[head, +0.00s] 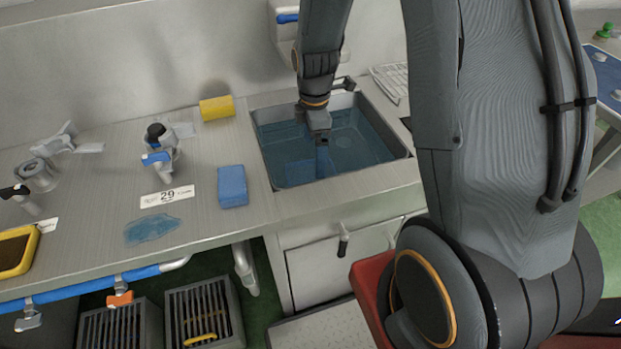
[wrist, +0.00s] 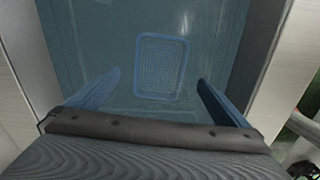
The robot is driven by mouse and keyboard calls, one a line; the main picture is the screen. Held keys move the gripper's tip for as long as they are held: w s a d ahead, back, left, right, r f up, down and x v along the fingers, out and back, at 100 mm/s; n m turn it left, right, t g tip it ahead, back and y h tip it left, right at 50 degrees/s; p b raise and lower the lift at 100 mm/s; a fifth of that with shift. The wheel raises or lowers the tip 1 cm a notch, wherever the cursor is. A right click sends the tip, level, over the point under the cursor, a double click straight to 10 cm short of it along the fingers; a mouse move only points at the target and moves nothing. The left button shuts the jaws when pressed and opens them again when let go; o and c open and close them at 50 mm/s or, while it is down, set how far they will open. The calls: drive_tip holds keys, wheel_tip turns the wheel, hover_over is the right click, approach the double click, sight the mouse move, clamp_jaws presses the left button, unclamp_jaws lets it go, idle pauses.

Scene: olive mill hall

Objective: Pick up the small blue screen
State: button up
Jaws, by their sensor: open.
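The small blue screen (wrist: 162,67) is a rounded rectangle of fine mesh with a blue rim. It lies flat at the bottom of the water-filled sink (head: 268,165). In the head view a faint blue rectangle (head: 303,173) under the water appears to be the same screen, blurred by the water. My gripper (head: 322,143) points down into the sink. In the wrist view my gripper (wrist: 158,88) is open, with one finger to each side of the screen's near end and nothing between them. I cannot tell how far the tips are above it.
The sink walls stand close around my gripper. On the counter to the left are a blue sponge (head: 232,186), a yellow roll (head: 217,108), a tap-like fitting (head: 160,152), a number 29 label (head: 167,196) and a blue puddle (head: 152,229). A white rack (head: 391,82) lies right of the sink.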

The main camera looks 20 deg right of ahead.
sight(311, 177)
drive_tip(key=shift+a+f+p, duration=0.2)
drive_tip(key=shift+f+p, duration=0.35)
drive_tip(key=shift+f, duration=1.4)
drive_tip(key=shift+a+f+p, duration=0.15)
drive_tip(key=shift+f+p, duration=0.4)
drive_tip(key=shift+f, duration=1.35)
drive_tip(key=shift+c, duration=0.3)
drive_tip(key=c, duration=1)
